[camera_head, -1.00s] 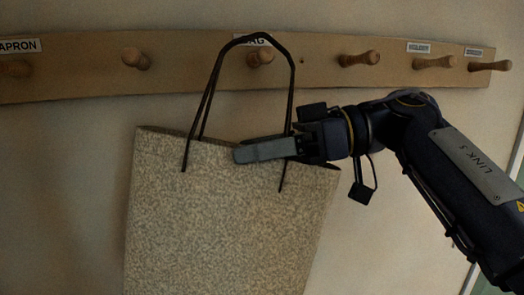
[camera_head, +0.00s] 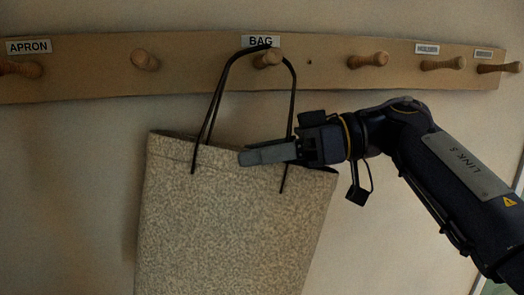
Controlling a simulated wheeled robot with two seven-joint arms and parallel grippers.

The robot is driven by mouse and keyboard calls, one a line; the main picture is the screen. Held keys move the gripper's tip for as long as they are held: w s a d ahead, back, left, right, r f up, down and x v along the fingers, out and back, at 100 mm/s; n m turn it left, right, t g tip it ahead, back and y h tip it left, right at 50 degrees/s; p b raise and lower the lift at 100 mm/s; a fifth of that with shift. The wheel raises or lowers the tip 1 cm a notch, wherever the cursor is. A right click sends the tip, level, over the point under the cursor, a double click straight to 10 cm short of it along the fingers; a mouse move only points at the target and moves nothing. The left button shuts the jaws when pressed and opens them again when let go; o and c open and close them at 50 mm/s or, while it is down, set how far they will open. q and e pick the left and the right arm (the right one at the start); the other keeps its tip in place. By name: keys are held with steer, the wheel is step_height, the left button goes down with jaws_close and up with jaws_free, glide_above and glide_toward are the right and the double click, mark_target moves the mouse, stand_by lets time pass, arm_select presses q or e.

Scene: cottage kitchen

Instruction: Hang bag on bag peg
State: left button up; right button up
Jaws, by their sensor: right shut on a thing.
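The bag (camera_head: 225,220) is a speckled beige tote with thin dark handles (camera_head: 215,100). It hangs upright, slightly tilted, in front of the wall. My right gripper (camera_head: 250,156) comes in from the right and is shut on the bag's top rim, between the handle ends. The bag peg (camera_head: 267,60) is a wooden knob under the label "BAG" (camera_head: 261,41). The handle loop's top crosses just above this peg, at the label's lower edge, and the peg shows inside the loop. I cannot tell whether the handle touches it. My left gripper is not in view.
The wooden rail (camera_head: 200,65) runs across the wall. An apron-labelled peg (camera_head: 22,68) and an unlabelled peg (camera_head: 145,60) are to the left. More pegs (camera_head: 368,60) stick out to the right. The wall below the rail's left end is clear.

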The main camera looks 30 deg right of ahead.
steer(key=o, duration=1.5)
